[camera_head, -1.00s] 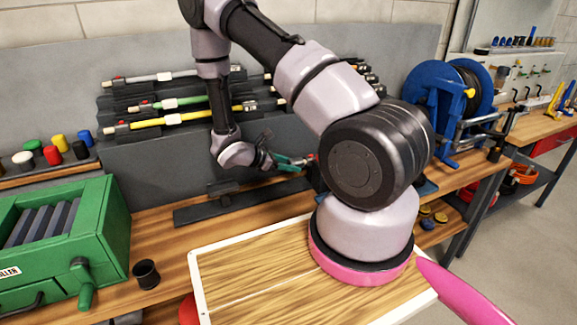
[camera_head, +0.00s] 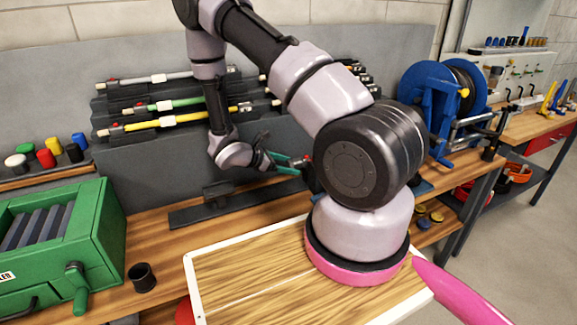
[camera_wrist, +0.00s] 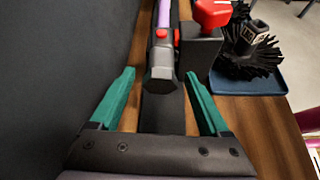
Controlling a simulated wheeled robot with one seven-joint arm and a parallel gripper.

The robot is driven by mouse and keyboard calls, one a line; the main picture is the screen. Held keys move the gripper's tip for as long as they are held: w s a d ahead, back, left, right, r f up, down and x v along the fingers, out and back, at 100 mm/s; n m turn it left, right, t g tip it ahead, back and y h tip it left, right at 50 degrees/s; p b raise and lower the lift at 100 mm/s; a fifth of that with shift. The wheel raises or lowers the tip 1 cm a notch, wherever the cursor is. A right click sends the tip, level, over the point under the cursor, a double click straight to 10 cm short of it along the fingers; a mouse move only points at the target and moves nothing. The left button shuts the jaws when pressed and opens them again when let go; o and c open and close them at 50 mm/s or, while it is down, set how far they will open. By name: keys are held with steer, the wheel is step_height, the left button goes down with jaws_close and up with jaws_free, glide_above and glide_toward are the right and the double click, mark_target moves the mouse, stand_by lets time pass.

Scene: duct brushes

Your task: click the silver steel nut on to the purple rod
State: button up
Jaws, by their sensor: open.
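In the wrist view, the purple rod (camera_wrist: 164,14) runs away from me at the top. A grey metal hexagonal piece (camera_wrist: 160,82), which looks like the silver steel nut, lies in line with the rod at its near end. I cannot tell whether the nut is fully seated. My gripper (camera_wrist: 159,74) is open, with one green finger on each side of the nut and a gap at both sides. In the head view, my gripper (camera_head: 290,163) is low before the grey back panel; my arm hides the rod and nut.
A dark holder block with a red knob (camera_wrist: 212,12) stands close right of the rod. A black brush (camera_wrist: 248,55) lies on a blue tray (camera_wrist: 262,82) farther right. The dark panel (camera_wrist: 60,70) is close on the left. Racked rods (camera_head: 165,122) sit above the bench.

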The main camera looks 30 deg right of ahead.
steer(key=w+v, duration=0.1)
steer(key=v, duration=1)
steer(key=s+r+m+t+y, duration=0.2)
steer(key=s+r+m+y, duration=0.2)
steer(key=r, duration=0.8)
steer(key=s+a+r+m+t+y, duration=0.1)
steer(key=s+r+m+y, duration=0.4)
steer(key=r, duration=0.8)
steer(key=s+r+m+t+y, duration=0.3)
steer(key=s+r+m+y, duration=0.2)
steer(key=s+r+m, duration=0.5)
step_height(320, 180, up, 3)
steer(key=shift+a+f+m, duration=0.2)
steer(key=shift+a+m, duration=0.2)
steer(key=shift+m, duration=0.7)
